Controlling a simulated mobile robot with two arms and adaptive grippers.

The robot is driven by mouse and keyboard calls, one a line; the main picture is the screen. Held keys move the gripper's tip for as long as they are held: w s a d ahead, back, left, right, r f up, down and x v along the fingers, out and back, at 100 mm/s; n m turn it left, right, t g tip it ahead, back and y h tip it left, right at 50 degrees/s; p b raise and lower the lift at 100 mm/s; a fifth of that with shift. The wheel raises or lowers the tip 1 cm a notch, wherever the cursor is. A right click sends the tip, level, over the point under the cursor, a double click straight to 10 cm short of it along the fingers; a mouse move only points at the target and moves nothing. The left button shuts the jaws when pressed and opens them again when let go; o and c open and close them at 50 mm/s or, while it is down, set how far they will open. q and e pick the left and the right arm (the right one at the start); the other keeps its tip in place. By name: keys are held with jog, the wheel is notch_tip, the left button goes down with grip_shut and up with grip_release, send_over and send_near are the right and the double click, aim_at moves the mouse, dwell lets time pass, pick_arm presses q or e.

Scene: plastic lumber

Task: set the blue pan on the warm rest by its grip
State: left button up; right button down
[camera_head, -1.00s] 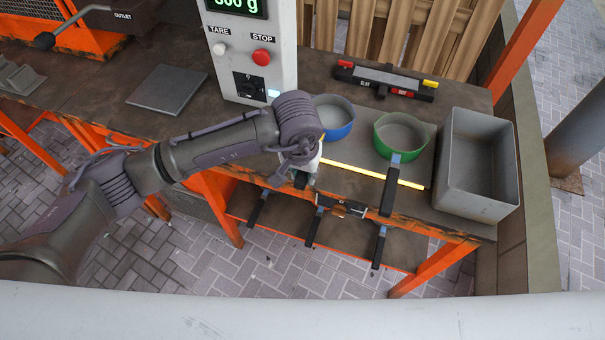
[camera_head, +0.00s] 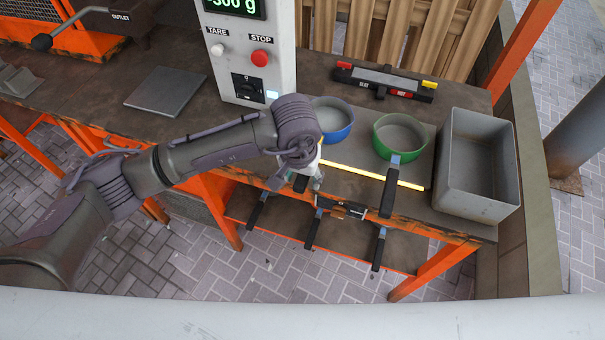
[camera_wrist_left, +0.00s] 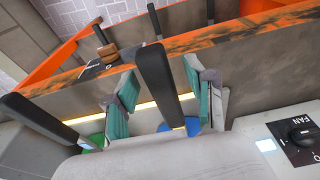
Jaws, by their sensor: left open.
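The blue pan (camera_head: 333,118) stands upright on the bench, its left side partly behind my left arm. Its black grip points toward the bench's front edge. My left gripper (camera_head: 297,181) is at that grip. In the left wrist view, the open gripper (camera_wrist_left: 160,78) has one teal-padded finger on each side of the black grip (camera_wrist_left: 158,75), with visible gaps. A bit of the blue pan (camera_wrist_left: 192,125) shows below. A black bar with red and yellow ends and a "HOT" label (camera_head: 385,81) lies behind the pans; I cannot tell whether it is the warm rest. My right gripper is not seen.
A green pan (camera_head: 400,137) with a black grip stands to the right. A grey bin (camera_head: 478,165) is at the right end. A control box (camera_head: 248,55) rises behind my arm. More black grips (camera_head: 379,248) stick out from the lower shelf.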

pick_arm(q)
notch_tip(320, 180, up, 12)
jog(key=s, duration=0.1)
jog(key=shift+s+a, duration=0.3)
jog(key=shift+s, duration=0.1)
